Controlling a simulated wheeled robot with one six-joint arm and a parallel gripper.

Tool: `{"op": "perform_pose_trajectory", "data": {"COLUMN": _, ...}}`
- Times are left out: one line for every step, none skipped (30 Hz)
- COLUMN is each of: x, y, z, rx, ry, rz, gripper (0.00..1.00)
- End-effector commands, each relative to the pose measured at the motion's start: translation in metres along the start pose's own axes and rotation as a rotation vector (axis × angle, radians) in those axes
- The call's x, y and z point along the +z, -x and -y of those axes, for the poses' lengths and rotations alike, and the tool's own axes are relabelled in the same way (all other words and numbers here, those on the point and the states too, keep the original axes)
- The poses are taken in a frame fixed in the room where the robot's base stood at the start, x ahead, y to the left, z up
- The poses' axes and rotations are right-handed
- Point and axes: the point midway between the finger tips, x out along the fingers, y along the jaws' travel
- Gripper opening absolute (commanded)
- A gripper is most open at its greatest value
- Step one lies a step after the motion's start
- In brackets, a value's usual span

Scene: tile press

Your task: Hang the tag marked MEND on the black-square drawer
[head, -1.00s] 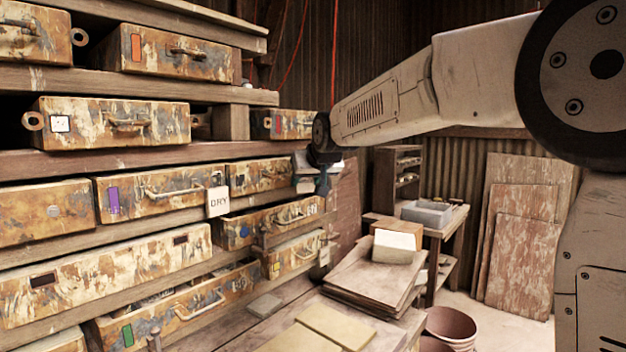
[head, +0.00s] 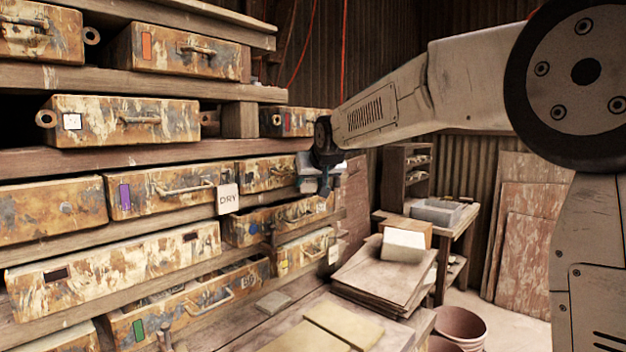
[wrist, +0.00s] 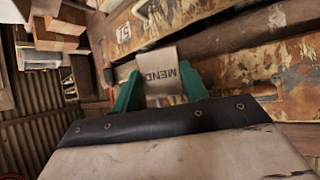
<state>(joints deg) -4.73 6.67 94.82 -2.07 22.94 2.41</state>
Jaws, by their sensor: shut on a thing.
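The tag marked MEND (wrist: 162,76) is a pale grey plate with dark lettering. It is pinched between the green fingers of my gripper (wrist: 160,96) in the wrist view. In the head view my gripper (head: 322,186) is in front of the right end of the drawer rack, and the tag cannot be made out there. A long rusty drawer (head: 120,258) at lower left bears two dark rectangular patches. I cannot tell for sure whether one of them is the black square. Rusty drawer fronts also lie beyond the tag in the wrist view.
A DRY tag (head: 228,199) hangs by the purple-marked drawer (head: 165,190). An open drawer (head: 190,308) with a green mark juts out below. Stacked boards (head: 385,275), a white block (head: 403,245) and a bucket (head: 460,327) stand right of the rack.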

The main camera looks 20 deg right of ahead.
Motion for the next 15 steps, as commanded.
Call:
{"op": "perform_pose_trajectory", "data": {"x": 0.0014, "y": -0.0012, "z": 0.0039, "rx": -0.005, "ry": 0.002, "rz": 0.003, "gripper": 0.23}}
{"op": "perform_pose_trajectory", "data": {"x": 0.0014, "y": -0.0012, "z": 0.004, "rx": -0.005, "ry": 0.002, "rz": 0.003, "gripper": 0.23}}
{"op": "perform_pose_trajectory", "data": {"x": 0.0014, "y": -0.0012, "z": 0.0041, "rx": -0.005, "ry": 0.002, "rz": 0.003, "gripper": 0.23}}
{"op": "perform_pose_trajectory", "data": {"x": 0.0015, "y": -0.0012, "z": 0.0041, "rx": -0.005, "ry": 0.002, "rz": 0.003, "gripper": 0.23}}
{"op": "perform_pose_trajectory", "data": {"x": 0.0015, "y": -0.0012, "z": 0.0042, "rx": -0.006, "ry": 0.002, "rz": 0.003, "gripper": 0.23}}
{"op": "perform_pose_trajectory", "data": {"x": 0.0015, "y": -0.0012, "z": 0.0043, "rx": -0.006, "ry": 0.002, "rz": 0.003, "gripper": 0.5}}
{"op": "perform_pose_trajectory", "data": {"x": 0.0015, "y": -0.0012, "z": 0.0043, "rx": -0.006, "ry": 0.002, "rz": 0.003, "gripper": 0.58}}
{"op": "perform_pose_trajectory", "data": {"x": 0.0016, "y": -0.0012, "z": 0.0044, "rx": -0.006, "ry": 0.002, "rz": 0.003, "gripper": 0.63}}
{"op": "perform_pose_trajectory", "data": {"x": 0.0016, "y": -0.0012, "z": 0.0046, "rx": -0.006, "ry": 0.002, "rz": 0.003, "gripper": 0.64}}
{"op": "perform_pose_trajectory", "data": {"x": 0.0016, "y": -0.0012, "z": 0.0047, "rx": -0.006, "ry": 0.003, "rz": 0.003, "gripper": 0.65}}
{"op": "perform_pose_trajectory", "data": {"x": 0.0016, "y": -0.0013, "z": 0.0048, "rx": -0.006, "ry": 0.003, "rz": 0.003, "gripper": 0.65}}
{"op": "perform_pose_trajectory", "data": {"x": 0.0016, "y": -0.0013, "z": 0.005, "rx": -0.007, "ry": 0.003, "rz": 0.003, "gripper": 0.65}}
{"op": "perform_pose_trajectory", "data": {"x": 0.0016, "y": -0.0013, "z": 0.0052, "rx": -0.007, "ry": 0.003, "rz": 0.003, "gripper": 0.65}}
{"op": "perform_pose_trajectory", "data": {"x": 0.0016, "y": -0.0013, "z": 0.0053, "rx": -0.007, "ry": 0.003, "rz": 0.003, "gripper": 0.64}}
{"op": "perform_pose_trajectory", "data": {"x": 0.0016, "y": -0.0013, "z": 0.0055, "rx": -0.007, "ry": 0.003, "rz": 0.003, "gripper": 0.64}}
